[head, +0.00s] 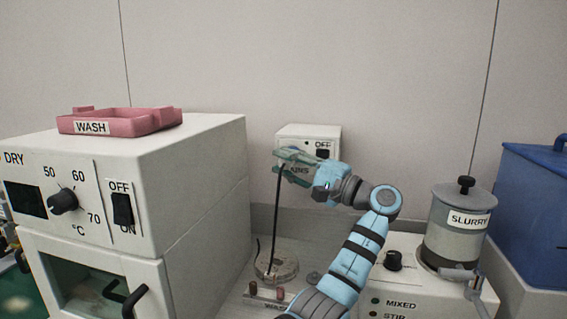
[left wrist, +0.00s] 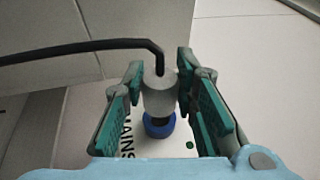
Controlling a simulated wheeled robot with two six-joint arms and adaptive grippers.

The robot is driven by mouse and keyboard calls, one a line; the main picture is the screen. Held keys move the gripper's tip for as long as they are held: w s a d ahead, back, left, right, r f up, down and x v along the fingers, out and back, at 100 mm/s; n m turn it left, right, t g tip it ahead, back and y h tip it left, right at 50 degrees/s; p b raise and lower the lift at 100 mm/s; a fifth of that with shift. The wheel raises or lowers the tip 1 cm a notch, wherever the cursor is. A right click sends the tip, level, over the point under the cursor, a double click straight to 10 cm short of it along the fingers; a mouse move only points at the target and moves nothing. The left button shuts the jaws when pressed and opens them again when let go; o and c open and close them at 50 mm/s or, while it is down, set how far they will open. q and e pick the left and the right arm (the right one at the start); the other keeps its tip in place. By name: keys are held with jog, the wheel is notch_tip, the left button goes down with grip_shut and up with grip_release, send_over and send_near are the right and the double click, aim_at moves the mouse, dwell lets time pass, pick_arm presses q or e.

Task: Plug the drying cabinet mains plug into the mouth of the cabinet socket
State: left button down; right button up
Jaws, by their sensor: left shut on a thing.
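The mains plug (left wrist: 160,92) is a grey cylinder with a black cable (left wrist: 85,47) bending off to the left. My left gripper (head: 292,163), with its green-padded fingers (left wrist: 160,90) in the left wrist view, is shut on the plug. In that view the plug's dark front end points at a blue ring (left wrist: 158,128), the socket mouth, on a white face lettered MAINS. I cannot tell whether it has entered. In the head view the white socket box (head: 308,131) with an OFF switch stands behind the gripper, which hides much of its front. My right gripper is not in view.
The white drying cabinet (head: 205,200) stands on the left with a pink WASH tray (head: 133,124) on top. A SLURRY pot (head: 453,237) and a blue bin (head: 535,205) stand on the right.

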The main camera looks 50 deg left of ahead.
pick_arm(q)
jog(key=shift+w+a, duration=0.1)
dwell(0.4)
dwell(0.3)
jog(key=shift+p, duration=0.5)
dwell(0.5)
jog(key=shift+w+a+p, duration=0.5)
jog(key=shift+w+a, duration=0.2)
jog(key=shift+w, duration=0.25)
dwell(0.5)
